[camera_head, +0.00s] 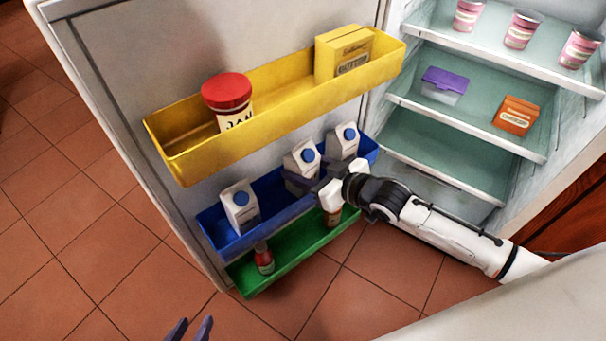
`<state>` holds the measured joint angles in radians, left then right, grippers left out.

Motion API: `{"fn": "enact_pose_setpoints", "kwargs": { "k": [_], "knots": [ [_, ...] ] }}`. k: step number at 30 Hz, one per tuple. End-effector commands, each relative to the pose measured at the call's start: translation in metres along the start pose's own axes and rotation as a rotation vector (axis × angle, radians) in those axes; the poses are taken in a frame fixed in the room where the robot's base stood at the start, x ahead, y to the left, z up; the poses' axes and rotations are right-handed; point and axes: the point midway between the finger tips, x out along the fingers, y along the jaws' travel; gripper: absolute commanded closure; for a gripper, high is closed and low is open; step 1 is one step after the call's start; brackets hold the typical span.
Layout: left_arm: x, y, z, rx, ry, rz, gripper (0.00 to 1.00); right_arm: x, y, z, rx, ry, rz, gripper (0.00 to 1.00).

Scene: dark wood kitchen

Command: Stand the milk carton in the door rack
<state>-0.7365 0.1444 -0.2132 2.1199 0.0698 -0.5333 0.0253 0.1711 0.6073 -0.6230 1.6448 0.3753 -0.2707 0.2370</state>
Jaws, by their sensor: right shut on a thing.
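My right gripper (307,182) reaches in from the right and is shut on the middle milk carton (302,158), a white and grey carton with a blue cap. That carton is upright at the blue door rack (222,238); the gripper hides its lower part, so I cannot tell whether it touches the rack floor. One like carton (239,207) stands at the rack's left, another (343,141) at its right. My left gripper (190,329) shows only its two fingertips at the bottom edge, apart, with nothing visible between them.
The yellow rack (180,165) above holds a red-lidded jam jar (227,98) and a butter box (344,55). The green rack (290,255) below holds a red bottle (264,259) and a brown-labelled item (332,217). Fridge shelves (450,155) stand at the right.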

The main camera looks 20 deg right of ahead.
Motion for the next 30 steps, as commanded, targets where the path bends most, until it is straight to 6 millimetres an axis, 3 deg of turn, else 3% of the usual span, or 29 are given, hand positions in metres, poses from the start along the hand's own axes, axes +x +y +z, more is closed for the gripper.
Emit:
{"fn": "enact_pose_setpoints", "kwargs": {
  "k": [3,15,16,18,19,30],
  "knots": [
    [0.003,0.0,-0.001,-0.006,0.014,0.003,0.67,0.007,0.001,0.015,0.0,0.005,0.001,0.91],
    [0.003,0.001,-0.002,-0.01,0.019,0.005,0.67,0.009,0.0,0.018,0.0,0.006,0.0,0.91],
    [0.003,0.001,-0.003,-0.01,0.019,0.005,0.67,0.009,0.0,0.021,0.0,-0.001,0.0,0.48],
    [0.002,0.002,-0.002,-0.011,0.018,0.005,0.67,0.009,0.0,0.021,0.0,-0.001,0.0,0.37],
    [0.002,0.002,-0.002,-0.011,0.018,0.005,0.67,0.009,0.0,0.021,0.0,-0.001,0.0,0.33],
    [0.001,0.002,-0.003,-0.011,0.015,0.004,0.67,0.005,0.0,0.016,0.0,-0.001,0.0,0.33]
  ]
}}
